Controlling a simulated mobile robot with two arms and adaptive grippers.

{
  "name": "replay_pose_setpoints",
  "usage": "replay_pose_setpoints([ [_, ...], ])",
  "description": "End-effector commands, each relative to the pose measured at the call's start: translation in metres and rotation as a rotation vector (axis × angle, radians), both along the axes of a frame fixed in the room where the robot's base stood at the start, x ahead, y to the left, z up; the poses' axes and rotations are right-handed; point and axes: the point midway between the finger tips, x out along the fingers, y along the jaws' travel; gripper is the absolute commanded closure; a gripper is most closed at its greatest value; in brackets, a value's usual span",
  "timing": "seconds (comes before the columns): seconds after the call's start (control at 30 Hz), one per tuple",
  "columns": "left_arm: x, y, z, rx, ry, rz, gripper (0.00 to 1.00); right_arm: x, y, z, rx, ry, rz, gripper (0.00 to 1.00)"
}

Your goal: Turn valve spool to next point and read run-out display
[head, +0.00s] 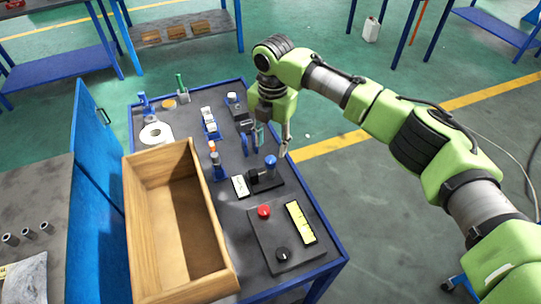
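My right gripper (284,146) points down over the right edge of the dark bench top, just behind a small black fixture (264,182) with a blue knob (270,161). Its fingers are small and partly hidden by the wrist, so I cannot tell whether they are open or hold anything. A dark cylindrical part lies on the fixture; I cannot tell for sure that it is the valve spool. A small white-faced block (240,186), possibly the display, sits left of the fixture; no reading is legible. My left gripper is out of view.
A wooden box (133,215) stands on the bench's left side. A control panel (267,238) with a red button (264,211), black knob and yellow strip lies in front. A white tape roll (156,134) and several small blue-based tools stand behind.

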Motion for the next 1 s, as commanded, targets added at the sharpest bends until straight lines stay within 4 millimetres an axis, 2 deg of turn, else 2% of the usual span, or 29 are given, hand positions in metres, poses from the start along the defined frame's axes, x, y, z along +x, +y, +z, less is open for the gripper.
replay_pose_setpoints([
  [0.1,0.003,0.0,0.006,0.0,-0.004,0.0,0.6,-0.001,0.0,-0.025,-0.003,0.003,-0.002,0.6],
  [0.33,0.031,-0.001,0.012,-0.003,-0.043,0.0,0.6,0.0,0.001,-0.06,-0.002,0.001,0.0,0.6],
  [0.5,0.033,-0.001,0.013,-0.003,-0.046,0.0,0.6,0.001,0.001,-0.07,-0.001,0.0,-0.001,0.6],
  [0.77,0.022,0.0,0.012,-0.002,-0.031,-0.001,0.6,0.001,0.001,-0.072,0.0,-0.001,0.0,0.6],
  [0.8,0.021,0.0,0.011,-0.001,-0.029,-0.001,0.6,0.001,0.001,-0.072,0.0,-0.001,0.0,0.65],
  [0.93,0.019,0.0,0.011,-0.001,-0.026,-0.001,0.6,0.001,0.001,-0.072,0.0,-0.001,0.0,0.99],
  [1.0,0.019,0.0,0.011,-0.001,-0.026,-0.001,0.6,0.001,0.001,-0.072,0.0,-0.001,0.0,0.98],
])
